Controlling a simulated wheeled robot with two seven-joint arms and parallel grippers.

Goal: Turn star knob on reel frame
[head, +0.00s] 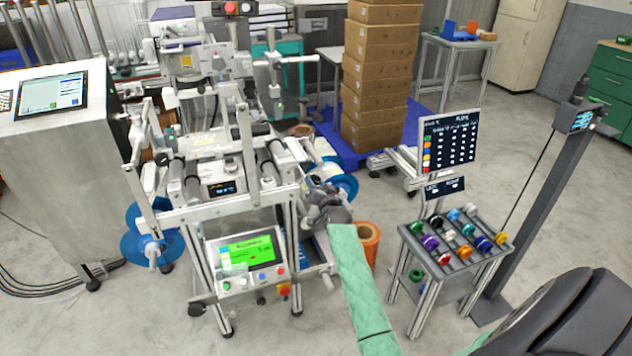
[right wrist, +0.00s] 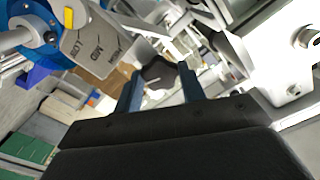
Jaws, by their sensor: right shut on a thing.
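My right gripper (head: 316,188) reaches the right side of the reel frame (head: 243,208), close to a blue reel (head: 345,185). In the right wrist view its two blue fingers (right wrist: 160,88) stand either side of a dark star knob (right wrist: 158,71) and are shut on it. The knob is hidden behind the gripper in the head view. A grey plate with lettering (right wrist: 97,45) sits just left of the knob in the right wrist view. My left gripper is not in view.
A control panel with a green screen (head: 250,252) is on the frame's front. An orange roll (head: 367,243) stands on the floor by my forearm. A small table with coloured spools (head: 408,232) is to the right. Stacked cartons (head: 378,75) stand behind.

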